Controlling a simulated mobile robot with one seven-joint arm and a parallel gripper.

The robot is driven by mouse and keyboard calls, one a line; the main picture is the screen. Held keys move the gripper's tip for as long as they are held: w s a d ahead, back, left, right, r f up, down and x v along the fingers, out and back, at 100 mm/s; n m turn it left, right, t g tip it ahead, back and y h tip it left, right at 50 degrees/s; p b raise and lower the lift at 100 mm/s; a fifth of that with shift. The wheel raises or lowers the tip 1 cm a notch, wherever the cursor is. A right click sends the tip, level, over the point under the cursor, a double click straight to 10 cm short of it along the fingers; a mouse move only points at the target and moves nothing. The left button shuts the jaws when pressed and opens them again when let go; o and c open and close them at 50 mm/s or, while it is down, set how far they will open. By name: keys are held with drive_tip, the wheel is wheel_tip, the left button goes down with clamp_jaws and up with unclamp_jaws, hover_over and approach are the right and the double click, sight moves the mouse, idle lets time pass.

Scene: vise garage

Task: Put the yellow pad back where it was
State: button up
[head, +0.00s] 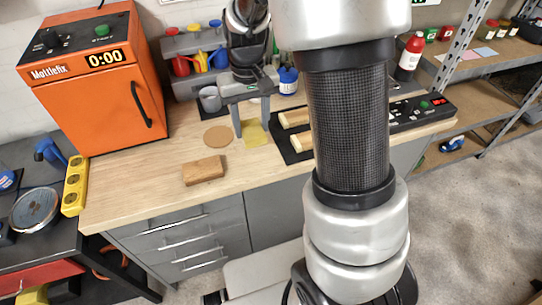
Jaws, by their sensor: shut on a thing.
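The yellow pad (256,135) is a thin, flat square near the middle of the wooden workbench (150,170). My gripper (252,129) points down over it, with one finger at its left edge and the other at its right. The fingers are apart by about the pad's width and hold it between them. The pad appears at or just above the bench top; I cannot tell whether it touches. A round tan pad (218,136) lies just left of it.
A wooden block (204,171) lies in front. An orange oven (98,78) stands left. A grey mug (210,99) and blue bottle (288,79) stand behind. A black mat with wooden-topped bars (297,117) lies right. Bare bench shows around the block.

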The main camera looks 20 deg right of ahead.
drive_tip(key=shift+d+f, duration=0.15)
drive_tip(key=shift+d, duration=0.15)
wheel_tip(320, 180, down, 10)
drive_tip(key=shift+r+b, duration=0.15)
drive_tip(key=shift+b, duration=0.2)
drive_tip(key=shift+f, duration=0.2)
drive_tip(key=o, duration=1)
